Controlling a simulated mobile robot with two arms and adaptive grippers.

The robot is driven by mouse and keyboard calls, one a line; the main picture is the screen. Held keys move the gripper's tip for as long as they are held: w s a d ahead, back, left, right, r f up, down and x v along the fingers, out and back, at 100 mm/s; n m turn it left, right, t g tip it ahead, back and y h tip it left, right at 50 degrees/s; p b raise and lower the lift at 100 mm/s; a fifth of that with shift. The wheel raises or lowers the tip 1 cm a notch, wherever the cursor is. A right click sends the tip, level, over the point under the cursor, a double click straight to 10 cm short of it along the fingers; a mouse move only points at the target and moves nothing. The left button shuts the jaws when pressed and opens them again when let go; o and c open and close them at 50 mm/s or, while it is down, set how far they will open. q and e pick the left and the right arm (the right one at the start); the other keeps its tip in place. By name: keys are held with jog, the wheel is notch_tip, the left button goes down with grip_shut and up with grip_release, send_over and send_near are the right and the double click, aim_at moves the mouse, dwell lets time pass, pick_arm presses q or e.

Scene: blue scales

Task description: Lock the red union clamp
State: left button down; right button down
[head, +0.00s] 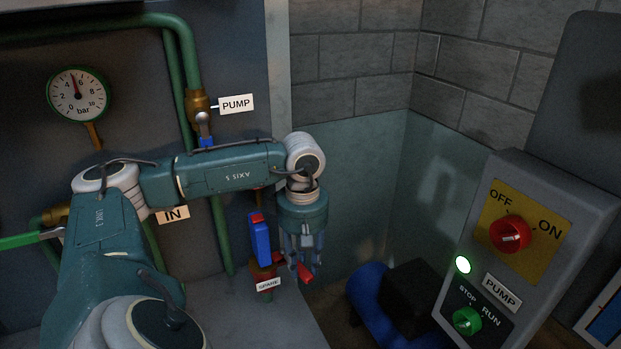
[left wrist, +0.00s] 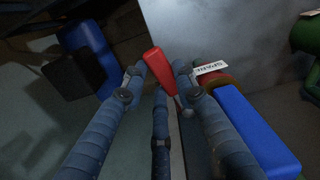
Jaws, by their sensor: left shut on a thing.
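The red union clamp (head: 266,273) sits low on the pipework behind a "SPARE" label, beside an upright blue part with a red top. Its red lever (head: 305,273) sticks out to the right, at the fingertips of my left gripper (head: 303,264). In the left wrist view the red lever (left wrist: 158,68) lies between the fingertips of my left gripper (left wrist: 158,85), which is shut on it. The gripper points down in the head view. The clamp's body is partly hidden by the label and the blue part. My right gripper is not in view.
The blue part (head: 260,242) stands close to the gripper's left. A gauge (head: 77,95), green pipes (head: 191,60) and a "PUMP" valve (head: 203,125) are on the panel. A control box (head: 535,240) and a blue pump (head: 370,290) are to the right.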

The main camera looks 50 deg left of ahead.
pick_arm(q)
jog(key=shift+s+a+m+b, duration=0.1)
jog(key=shift+s+m+b, duration=0.8)
jog(key=shift+m, duration=0.3)
jog(key=c, duration=1.3)
grip_release()
jog(key=shift+c, duration=0.2)
notch_tip(320, 180, up, 12)
